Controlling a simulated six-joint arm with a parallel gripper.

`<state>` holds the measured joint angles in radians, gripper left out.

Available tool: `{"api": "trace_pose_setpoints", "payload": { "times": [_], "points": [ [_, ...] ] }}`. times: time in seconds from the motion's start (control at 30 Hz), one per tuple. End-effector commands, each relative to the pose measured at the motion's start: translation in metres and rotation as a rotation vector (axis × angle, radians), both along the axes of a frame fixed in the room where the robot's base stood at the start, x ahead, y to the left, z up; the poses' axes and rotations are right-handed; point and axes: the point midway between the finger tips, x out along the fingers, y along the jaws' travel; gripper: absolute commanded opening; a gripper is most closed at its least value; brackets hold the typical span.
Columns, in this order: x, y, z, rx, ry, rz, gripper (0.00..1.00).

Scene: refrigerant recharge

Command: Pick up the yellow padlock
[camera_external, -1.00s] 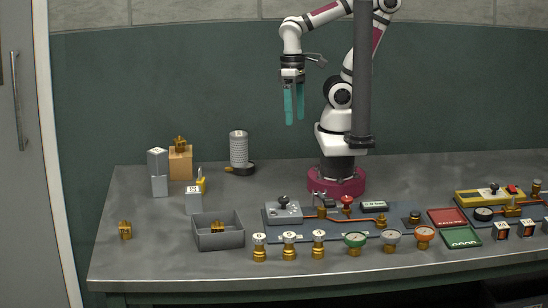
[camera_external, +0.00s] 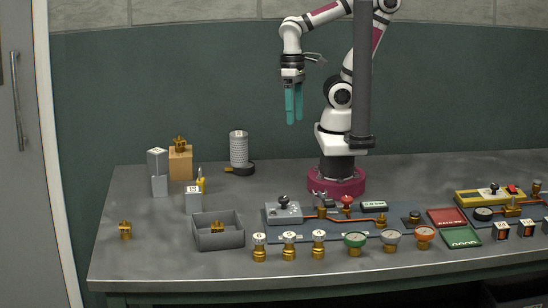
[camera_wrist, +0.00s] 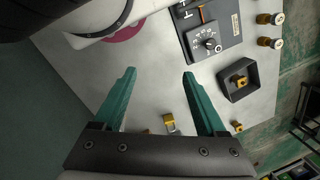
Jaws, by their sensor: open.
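The yellow padlock (camera_external: 201,182) stands on the bench on the left side in the external view, partly hidden behind a grey block. It also shows in the wrist view (camera_wrist: 170,123), yellow with a metallic shackle, at the lower middle between the bases of my fingers. My gripper (camera_external: 294,121) hangs high above the bench with its teal fingers pointing down, to the right of the padlock and well above it. In the wrist view my gripper (camera_wrist: 159,73) has its two fingers apart with nothing between the tips.
Grey blocks (camera_external: 194,201), a wooden block (camera_external: 181,163) topped by a brass fitting, and a perforated cylinder (camera_external: 239,149) stand near the padlock. A grey tray (camera_external: 205,242) holds a brass fitting (camera_external: 217,227). Gauges and a valve panel (camera_external: 346,237) fill the right. A dark vertical post (camera_external: 362,80) crosses my arm.

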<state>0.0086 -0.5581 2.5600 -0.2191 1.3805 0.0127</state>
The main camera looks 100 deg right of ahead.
Motion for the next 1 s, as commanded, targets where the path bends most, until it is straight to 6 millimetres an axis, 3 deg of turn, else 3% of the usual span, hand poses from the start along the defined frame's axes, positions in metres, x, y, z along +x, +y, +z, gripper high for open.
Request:
{"api": "trace_pose_setpoints", "payload": {
  "times": [0.13, 0.27, 0.37, 0.4, 0.47, 0.53, 0.6, 0.7, 0.83, 1.0],
  "points": [
    [-0.001, -0.01, -0.007, -0.063, 0.053, 0.076, 0.74],
    [0.007, -0.06, -0.031, -0.359, 0.275, 0.472, 0.74],
    [0.05, -0.098, -0.047, -0.659, 0.465, 0.953, 0.74],
    [0.075, -0.104, -0.054, -0.774, 0.533, 1.164, 0.74],
    [0.117, -0.099, -0.07, -0.936, 0.62, 1.487, 0.74],
    [0.16, -0.077, -0.096, -1.094, 0.694, 1.841, 0.74],
    [0.188, -0.048, -0.126, -1.209, 0.739, 2.137, 0.74],
    [0.205, -0.015, -0.16, -1.301, 0.767, 2.413, 0.74],
    [0.213, -0.002, -0.178, -1.338, 0.772, 2.538, 0.74],
    [0.232, -0.02, -0.187, -1.336, 0.772, 2.537, 0.74]
  ]
}}
